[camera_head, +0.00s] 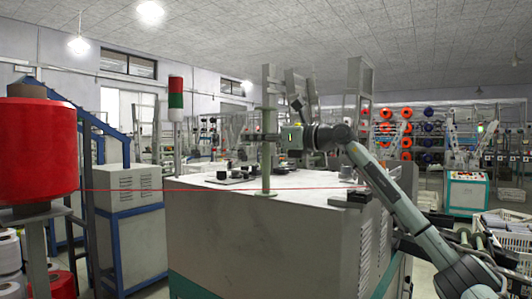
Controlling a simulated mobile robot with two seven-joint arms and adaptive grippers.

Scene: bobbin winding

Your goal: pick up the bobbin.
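A large spool of red thread (38,150) stands on a stand at the left edge. A thin red thread runs from it across the front of the machine's top to the right. Several small dark parts (222,174) sit on the pale machine top (215,183); I cannot tell whether one of them is the bobbin. My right arm comes in from the lower right, and my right gripper (262,137) points left above the machine top, by the upright post. My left gripper is not in view.
A blue-framed grey cabinet (130,185) stands at left. A rack of orange and dark spools (405,128) stands behind at right. A white crate (510,232) is at the right edge.

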